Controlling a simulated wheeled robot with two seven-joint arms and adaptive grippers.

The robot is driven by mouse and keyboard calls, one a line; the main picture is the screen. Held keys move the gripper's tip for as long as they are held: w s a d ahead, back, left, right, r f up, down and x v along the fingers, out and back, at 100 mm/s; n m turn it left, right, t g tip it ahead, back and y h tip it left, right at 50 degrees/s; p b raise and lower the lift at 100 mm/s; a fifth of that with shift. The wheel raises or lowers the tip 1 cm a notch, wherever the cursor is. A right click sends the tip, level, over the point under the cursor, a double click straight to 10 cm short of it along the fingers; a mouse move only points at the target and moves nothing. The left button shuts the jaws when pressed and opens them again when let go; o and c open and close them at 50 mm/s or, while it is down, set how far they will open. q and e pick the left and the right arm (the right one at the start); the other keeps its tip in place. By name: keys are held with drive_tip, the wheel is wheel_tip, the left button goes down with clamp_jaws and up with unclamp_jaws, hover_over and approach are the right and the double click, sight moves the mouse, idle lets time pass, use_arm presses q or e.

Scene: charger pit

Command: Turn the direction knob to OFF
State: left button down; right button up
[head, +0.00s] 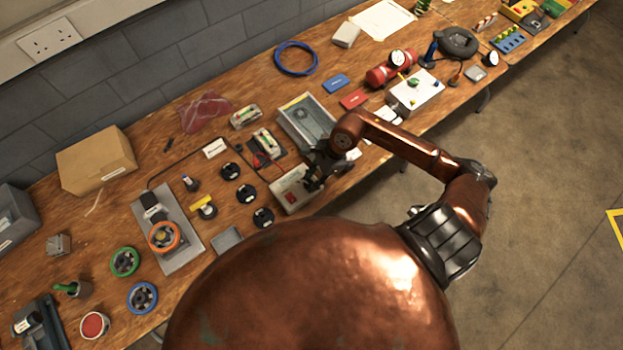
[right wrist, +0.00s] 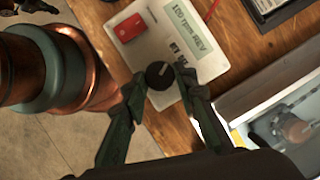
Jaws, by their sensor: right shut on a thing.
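The control box (head: 291,196) is a pale case near the front edge of the bench. In the right wrist view, the box (right wrist: 190,22) has a display (right wrist: 193,24) that seems to read "100 rpm REV" and a red button (right wrist: 128,28). The black round direction knob (right wrist: 159,76) has a pale pointer mark; its lettering is partly hidden. My right gripper (right wrist: 161,86) is shut on the knob, one dark finger on each side. In the head view, my right gripper (head: 312,180) covers the knob. My left gripper is not in view.
A grey tray (head: 308,118) lies just beyond the box. Black discs (head: 246,193) and a grey fixture with an orange wheel (head: 164,237) stand to the left. A board with a green knob (head: 414,82) and a red cylinder (head: 384,74) stand to the right. The floor in front is clear.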

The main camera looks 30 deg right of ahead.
drive_tip(key=m, duration=0.2)
drive_tip(key=m+t+p, duration=0.1)
drive_tip(key=m, duration=0.2)
drive_tip(key=shift+s+a+t+h, duration=0.1)
drive_tip(key=shift+s+t+h, duration=0.05)
drive_tip(key=shift+t+h, duration=0.2)
idle(0.3)
drive_tip(key=o, duration=1.2)
drive_tip(key=shift+c, duration=0.2)
drive_tip(key=v, duration=1.2)
drive_tip(key=shift+a, duration=0.15)
